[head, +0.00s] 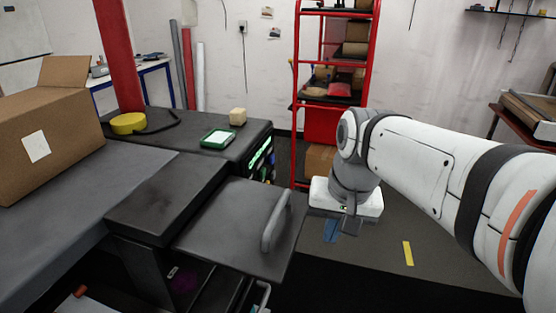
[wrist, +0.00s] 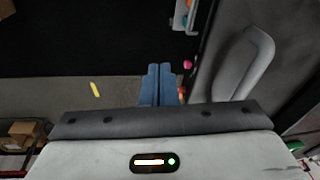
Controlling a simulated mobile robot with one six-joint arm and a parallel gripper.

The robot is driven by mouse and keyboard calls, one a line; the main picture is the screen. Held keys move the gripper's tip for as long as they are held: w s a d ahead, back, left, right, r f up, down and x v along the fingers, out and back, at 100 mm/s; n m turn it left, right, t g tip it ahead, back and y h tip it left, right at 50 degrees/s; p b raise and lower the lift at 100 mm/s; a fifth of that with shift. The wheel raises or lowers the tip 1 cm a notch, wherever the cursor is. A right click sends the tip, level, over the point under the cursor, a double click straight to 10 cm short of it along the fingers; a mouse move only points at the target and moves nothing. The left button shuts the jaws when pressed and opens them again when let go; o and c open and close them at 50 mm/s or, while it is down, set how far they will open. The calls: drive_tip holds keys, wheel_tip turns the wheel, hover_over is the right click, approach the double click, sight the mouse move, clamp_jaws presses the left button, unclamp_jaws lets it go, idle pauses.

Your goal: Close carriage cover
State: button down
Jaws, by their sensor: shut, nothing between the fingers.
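The carriage cover is a dark flat panel (head: 228,225) with a raised grey handle (head: 275,222) near its right edge. In the head view it juts out over an open space below, where a purple patch shows. My gripper (head: 331,236) is to the right of the cover, apart from the handle, with its blue fingers pointing down. In the wrist view my blue fingers (wrist: 158,70) are together and empty. The handle (wrist: 248,62) and part of the cover stand to their right there, with a gap between.
A cardboard box (head: 45,135) sits on the grey bench at left. A yellow roll (head: 128,123), a green-edged device (head: 217,138) and a pale block (head: 238,116) lie on the dark surface behind. A red shelf rack (head: 335,80) stands at the back. Floor right of the cover is clear.

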drive_tip(key=m+g+y+p, duration=0.1)
drive_tip(key=m+y+p, duration=0.1)
drive_tip(key=p, duration=0.2)
approach(279, 208)
drive_tip(key=x, duration=0.7)
drive_tip(key=shift+p, duration=0.35)
